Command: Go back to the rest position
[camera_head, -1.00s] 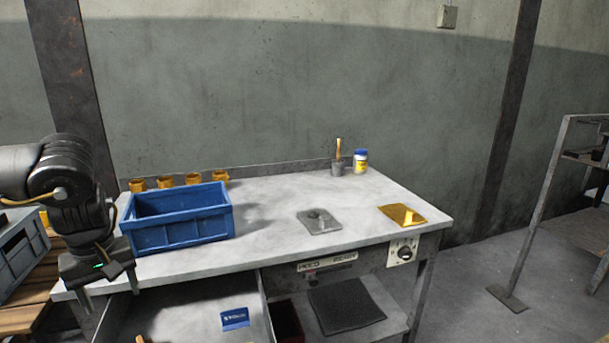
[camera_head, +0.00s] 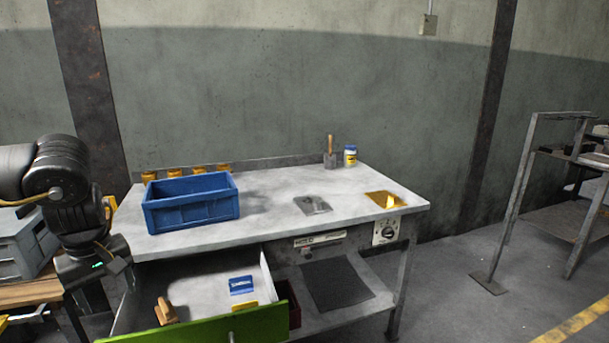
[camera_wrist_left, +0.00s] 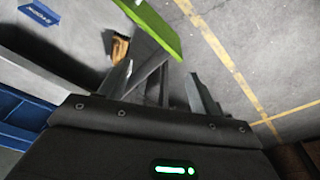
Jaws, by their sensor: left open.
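My left arm comes in at the left of the head view, with its gripper (camera_head: 100,290) hanging fingers down just left of the bench's open drawer (camera_head: 200,296). In the left wrist view the gripper (camera_wrist_left: 160,82) is open, with nothing seen between its fingers. The drawer's green front (camera_head: 215,328) also shows in the wrist view (camera_wrist_left: 150,22), beyond the fingers. In the drawer lie a wooden-handled brush or block (camera_head: 165,311) and a blue box or card (camera_head: 241,285). My right gripper is not seen.
A blue crate (camera_head: 190,205) stands on the grey bench (camera_head: 270,215), with several orange-brown cups behind it. A metal plate (camera_head: 312,205), a gold plate (camera_head: 384,199) and a blue-lidded jar (camera_head: 350,156) are farther right. A grey crate (camera_head: 25,248) is at the left.

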